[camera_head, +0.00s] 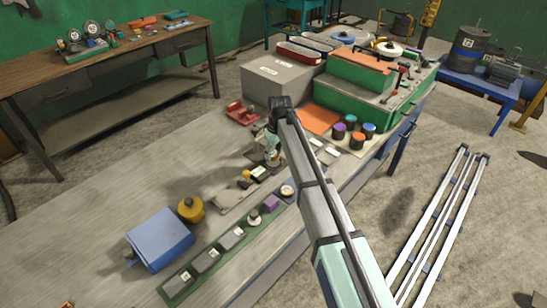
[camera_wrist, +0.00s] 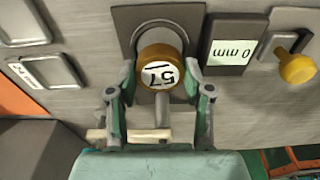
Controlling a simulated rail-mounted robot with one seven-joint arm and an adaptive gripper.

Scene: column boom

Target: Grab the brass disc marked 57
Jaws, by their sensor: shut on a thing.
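The brass disc (camera_wrist: 161,60) shows in the wrist view with a white face marked 57, upside down in the picture. It stands at a grey plate with a dark round recess or ring (camera_wrist: 133,24) behind it. My gripper (camera_wrist: 160,76) has one finger on each side of the disc and is shut on it. In the head view my gripper (camera_head: 271,150) is low over the grey workbench (camera_head: 130,185); the disc is too small and hidden to make out there.
A display reading 0 mm (camera_wrist: 230,52) and a yellow knob (camera_wrist: 298,67) are right of the disc in the wrist view. In the head view, a green strip with blocks (camera_head: 180,291), a blue box (camera_head: 160,240), a grey box (camera_head: 278,78) and several dark pots (camera_head: 357,139) stand around.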

